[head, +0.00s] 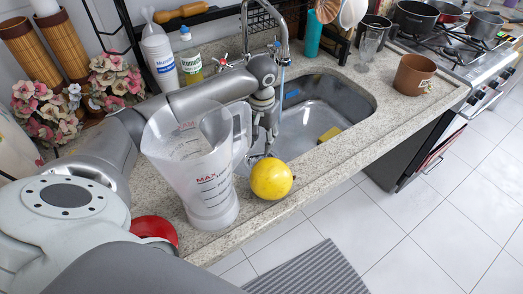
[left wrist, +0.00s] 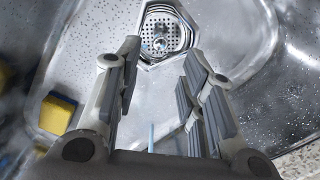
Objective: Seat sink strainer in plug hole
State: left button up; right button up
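The sink strainer (left wrist: 165,34) is a round, perforated metal disc with a small central knob. It shows at the top of the left wrist view, at the plug hole (left wrist: 147,50), whose metal surround frames it. I cannot tell whether it sits flush. My left gripper (left wrist: 160,62) is open, its fingers spread on either side below the strainer in the picture, with nothing between the tips. In the head view the left gripper (head: 262,155) reaches down into the steel sink (head: 335,100), partly behind the clear jug. The strainer is hidden in the head view. My right gripper is not in view.
A clear measuring jug (head: 205,180) and a yellow fruit (head: 271,179) stand at the sink's near edge, close to my left arm. The tap (head: 245,35) rises behind the sink. A yellow sponge (head: 329,134) lies in the basin. A brown pot (head: 413,75) stands on the right counter.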

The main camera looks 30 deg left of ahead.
pick_arm(q)
jog(key=shift+r, duration=1.7)
